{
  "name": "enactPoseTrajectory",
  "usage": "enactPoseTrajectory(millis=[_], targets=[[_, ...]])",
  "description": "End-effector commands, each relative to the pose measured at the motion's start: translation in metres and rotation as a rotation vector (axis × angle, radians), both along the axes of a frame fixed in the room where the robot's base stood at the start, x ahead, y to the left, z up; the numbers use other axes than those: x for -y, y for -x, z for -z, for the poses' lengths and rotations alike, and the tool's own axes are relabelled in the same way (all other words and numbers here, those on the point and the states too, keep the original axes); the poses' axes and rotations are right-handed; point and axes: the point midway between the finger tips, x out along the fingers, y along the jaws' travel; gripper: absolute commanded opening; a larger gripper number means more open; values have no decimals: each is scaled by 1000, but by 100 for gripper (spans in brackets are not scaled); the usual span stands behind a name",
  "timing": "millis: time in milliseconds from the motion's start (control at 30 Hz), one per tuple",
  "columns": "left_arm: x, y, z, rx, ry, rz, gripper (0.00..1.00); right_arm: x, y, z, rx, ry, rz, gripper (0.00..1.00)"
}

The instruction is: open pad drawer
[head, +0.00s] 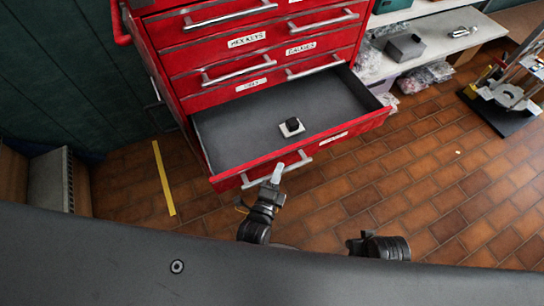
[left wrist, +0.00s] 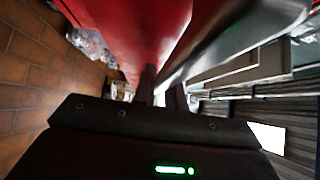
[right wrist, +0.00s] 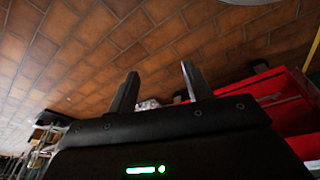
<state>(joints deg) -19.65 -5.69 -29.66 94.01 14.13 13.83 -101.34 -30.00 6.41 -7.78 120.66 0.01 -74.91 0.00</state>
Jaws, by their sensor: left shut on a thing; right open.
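My left gripper (head: 277,174) is shut on the drawer's silver front handle (head: 255,181); the handle also shows close up in the left wrist view (left wrist: 190,45). My right gripper (right wrist: 158,88) is open and empty over the tiled floor, seen in the right wrist view; in the head view only part of it shows, right of the left one.
Upper drawers with labels and handles are shut. A shelf (head: 440,35) with a grey box (head: 404,47) and bags stands right of the cabinet. A stand on a black base (head: 505,108) is at far right. Yellow tape (head: 163,178) marks the floor left. Floor right of the drawer is clear.

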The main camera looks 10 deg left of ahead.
Motion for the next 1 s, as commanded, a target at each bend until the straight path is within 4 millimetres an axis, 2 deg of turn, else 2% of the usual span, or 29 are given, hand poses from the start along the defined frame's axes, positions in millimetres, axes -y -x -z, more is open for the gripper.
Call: enactPoseTrajectory(millis=[233,667,700,833,1000], targets=[[11,16,-1,-1,1,3,0,-1,0,15,-9,0,-2,50],[13,18,0,1,1,3,0,-1,1,18,-10,0,-2,50],[13,18,0,1,1,3,17,-1,1,18,-10,-1,-2,50],[13,18,0,1,1,2,34,-1,1,18,-10,-1,-2,50],[12,18,0,1,0,1,35,-1,1,18,-10,-1,-2,50]])
